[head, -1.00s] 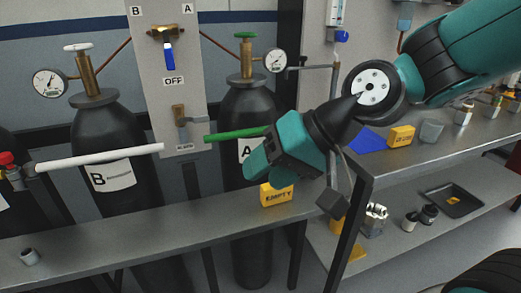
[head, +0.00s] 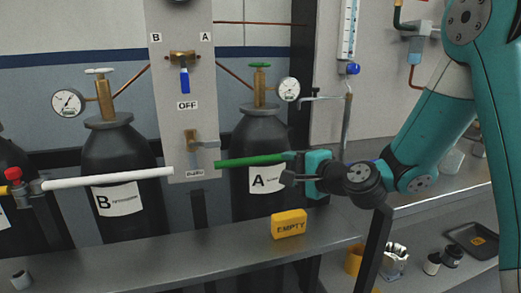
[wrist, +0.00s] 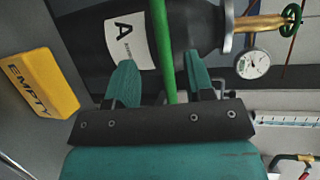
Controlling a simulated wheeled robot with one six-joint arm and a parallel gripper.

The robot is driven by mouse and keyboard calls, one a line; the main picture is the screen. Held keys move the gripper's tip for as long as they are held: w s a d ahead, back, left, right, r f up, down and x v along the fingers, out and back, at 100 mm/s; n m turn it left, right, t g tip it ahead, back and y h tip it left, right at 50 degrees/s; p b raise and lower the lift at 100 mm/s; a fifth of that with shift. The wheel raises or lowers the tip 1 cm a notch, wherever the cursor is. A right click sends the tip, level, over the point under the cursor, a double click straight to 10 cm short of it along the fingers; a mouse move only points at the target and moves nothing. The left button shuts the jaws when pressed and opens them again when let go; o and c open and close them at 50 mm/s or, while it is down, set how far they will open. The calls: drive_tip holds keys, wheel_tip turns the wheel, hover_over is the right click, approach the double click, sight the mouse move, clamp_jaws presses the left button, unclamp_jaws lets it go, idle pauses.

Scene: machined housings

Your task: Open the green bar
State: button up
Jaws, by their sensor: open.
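The green bar (head: 248,160) lies level in front of the black gas cylinder marked A (head: 265,205), its left end near the central panel. My gripper (head: 290,166) is at the bar's right end, reaching in from the right. In the wrist view the bar (wrist: 161,40) runs between the two spread teal fingers of my gripper (wrist: 163,75), with a gap on each side. The bar's right end is hidden among the fingers and the gripper body.
A white bar (head: 110,178) stretches in front of cylinder B (head: 122,220). The central panel (head: 185,70) carries a blue-handled valve over an OFF label. A yellow EMPTY block (head: 289,224) stands on the bench (head: 190,255) below my gripper. A gauge (head: 289,89) sits above cylinder A.

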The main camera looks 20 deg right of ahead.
sight(262, 159)
drive_tip(key=p+x, duration=0.5)
drive_tip(key=x, duration=0.5)
drive_tip(key=shift+a+r+p, duration=0.1)
drive_tip(key=shift+p, duration=0.3)
drive_tip(key=shift+w+a+f, duration=0.2)
drive_tip(key=shift+w+f, duration=0.1)
drive_tip(key=shift+w, duration=0.3)
clamp_jaws()
